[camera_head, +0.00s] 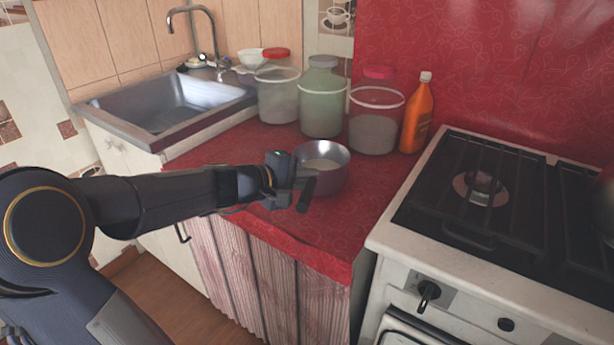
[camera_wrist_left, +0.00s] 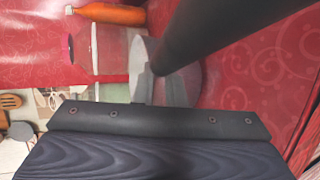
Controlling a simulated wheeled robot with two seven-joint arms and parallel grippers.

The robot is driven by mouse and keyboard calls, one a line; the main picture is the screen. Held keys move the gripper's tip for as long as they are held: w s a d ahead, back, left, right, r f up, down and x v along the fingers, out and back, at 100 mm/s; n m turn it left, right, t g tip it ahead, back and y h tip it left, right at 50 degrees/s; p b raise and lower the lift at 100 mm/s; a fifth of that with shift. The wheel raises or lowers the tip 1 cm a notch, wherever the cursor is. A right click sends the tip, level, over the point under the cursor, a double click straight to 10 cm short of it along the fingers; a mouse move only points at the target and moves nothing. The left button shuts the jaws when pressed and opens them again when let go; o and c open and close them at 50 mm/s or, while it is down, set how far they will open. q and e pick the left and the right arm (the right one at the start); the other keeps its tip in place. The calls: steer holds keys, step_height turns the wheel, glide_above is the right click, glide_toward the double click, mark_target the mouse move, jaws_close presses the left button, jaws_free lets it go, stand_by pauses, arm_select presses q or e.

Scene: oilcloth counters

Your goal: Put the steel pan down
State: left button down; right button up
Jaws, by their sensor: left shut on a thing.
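The steel pan (camera_head: 325,168) is a small grey metal bowl shape with a short dark handle (camera_head: 306,194). It is upright at the front part of the red counter (camera_head: 300,232); I cannot tell whether its base touches the cloth. My left gripper (camera_head: 298,182) is shut on the pan's handle, at the pan's left front side. In the left wrist view the dark handle (camera_wrist_left: 222,30) crosses the top right, and part of the grey pan (camera_wrist_left: 184,88) shows behind it. The gripper's fingertips are partly hidden there. My right gripper is not in view.
Three big lidded jars, left (camera_head: 278,98), middle (camera_head: 322,105) and right (camera_head: 375,125), and an orange bottle (camera_head: 417,115) stand behind the pan. A sink (camera_head: 170,105) lies to the left. A stove (camera_head: 490,210) stands right. Some red counter is clear around the pan.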

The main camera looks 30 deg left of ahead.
arm_select(q)
steer(key=c, duration=1.5)
jaws_free()
steer(key=shift+f, duration=0.1)
steer(key=shift+s+r, duration=0.1)
steer(key=shift+r, duration=0.15)
steer(key=p+v, duration=0.2)
steer(key=v, duration=0.9)
steer(key=shift+s, duration=0.4)
steer(key=shift+a, duration=0.1)
